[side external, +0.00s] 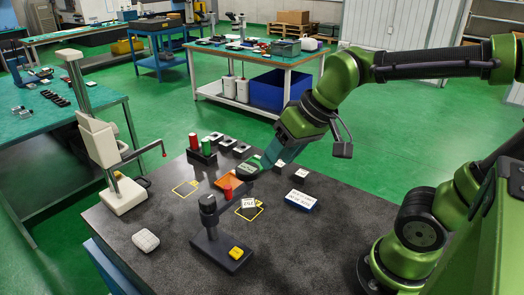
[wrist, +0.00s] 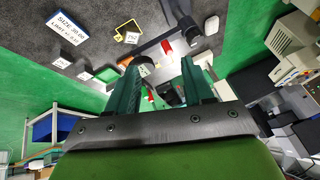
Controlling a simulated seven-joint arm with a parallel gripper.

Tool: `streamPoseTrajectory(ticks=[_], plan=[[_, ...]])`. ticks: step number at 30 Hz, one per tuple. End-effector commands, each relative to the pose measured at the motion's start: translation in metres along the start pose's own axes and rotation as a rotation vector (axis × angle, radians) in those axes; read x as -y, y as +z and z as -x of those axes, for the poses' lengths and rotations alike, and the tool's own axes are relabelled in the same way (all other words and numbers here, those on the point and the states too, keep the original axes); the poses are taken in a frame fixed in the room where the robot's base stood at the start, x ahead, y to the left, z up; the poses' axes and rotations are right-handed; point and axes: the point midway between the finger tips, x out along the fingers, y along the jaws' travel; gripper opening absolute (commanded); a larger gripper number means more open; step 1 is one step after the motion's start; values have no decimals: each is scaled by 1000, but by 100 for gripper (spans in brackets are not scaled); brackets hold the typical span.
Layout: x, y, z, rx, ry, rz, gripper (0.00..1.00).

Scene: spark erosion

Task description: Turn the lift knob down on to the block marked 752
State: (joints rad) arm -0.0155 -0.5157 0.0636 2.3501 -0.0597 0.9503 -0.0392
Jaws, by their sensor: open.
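A dark stand (side external: 210,228) with a round black top rises from a base near the table's front. A red piece (side external: 228,192) is on its side arm; the red piece also shows in the wrist view (wrist: 167,46). I cannot tell for certain which part is the lift knob. A dark block with a white numbered label (side external: 249,203) sits within a yellow outline beside the stand; it also shows in the wrist view (wrist: 132,38). Its number is too small to read surely. My gripper (side external: 244,170) is open above the table, behind the stand, its fingers (wrist: 160,80) apart.
A yellow piece (side external: 237,252) lies on the stand's base. A blue sign block (side external: 300,200) stands right. A tall white gauge (side external: 105,150) stands left; the front right tabletop is clear.

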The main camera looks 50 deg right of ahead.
Motion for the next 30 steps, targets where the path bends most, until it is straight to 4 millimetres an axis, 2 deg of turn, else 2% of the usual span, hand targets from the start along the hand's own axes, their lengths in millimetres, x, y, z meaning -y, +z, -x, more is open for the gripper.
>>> streamPoseTrajectory(ticks=[3,12,15,18,22,26,30], plan=[[28,-29,-14,117,42,246,66],[100,-90,-46,418,-3,1036,66],[115,-105,-47,483,-59,1261,66],[122,-115,-38,511,-101,1423,66],[122,-116,-24,535,-136,1544,66],[120,-112,-26,551,-160,1593,66],[116,-105,-38,553,-161,1597,66]])
